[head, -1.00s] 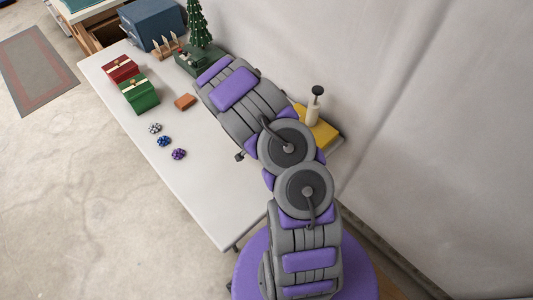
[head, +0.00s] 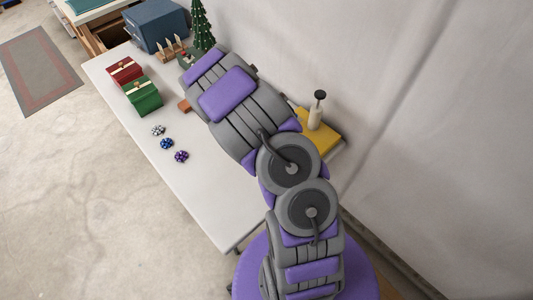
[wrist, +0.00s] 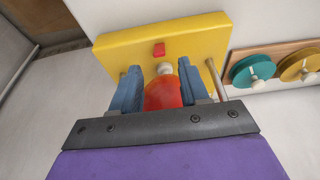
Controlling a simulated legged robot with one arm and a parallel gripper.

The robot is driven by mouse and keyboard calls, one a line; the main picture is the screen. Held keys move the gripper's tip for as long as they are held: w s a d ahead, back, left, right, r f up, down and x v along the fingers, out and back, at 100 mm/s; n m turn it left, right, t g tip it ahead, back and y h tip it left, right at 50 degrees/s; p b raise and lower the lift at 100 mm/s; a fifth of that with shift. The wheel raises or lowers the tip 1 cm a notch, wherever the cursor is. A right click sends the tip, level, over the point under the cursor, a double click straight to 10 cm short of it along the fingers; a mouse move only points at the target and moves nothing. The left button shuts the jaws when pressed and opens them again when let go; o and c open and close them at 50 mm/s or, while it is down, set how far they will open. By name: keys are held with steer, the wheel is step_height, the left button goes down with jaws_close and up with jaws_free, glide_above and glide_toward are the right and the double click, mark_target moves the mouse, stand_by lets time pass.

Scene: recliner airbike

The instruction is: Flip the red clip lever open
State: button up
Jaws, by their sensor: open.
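In the wrist view a yellow board (wrist: 205,40) lies ahead of my gripper. A red rounded part (wrist: 163,93) shows between the two blue fingers of my gripper (wrist: 161,82); it looks like the red clip lever, with its lower end hidden behind the gripper's dark bar. A cream knob (wrist: 164,68) is just beyond it. A small red block (wrist: 159,49) is on the board. The fingers are apart, one on each side of the red part; I cannot tell whether they touch it. In the head view my arm hides the gripper; the yellow board (head: 319,131) shows partly.
A wooden strip with a teal disc (wrist: 247,71) and a yellow disc (wrist: 298,67) is at the right. On the white table (head: 205,190) are a green box (head: 143,96), a red box (head: 124,71), several bows and a small tree (head: 201,28). A wall stands close on the right.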

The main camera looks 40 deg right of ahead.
steer(key=v, duration=1)
steer(key=shift+p, duration=0.4)
steer(key=shift+f, duration=0.1)
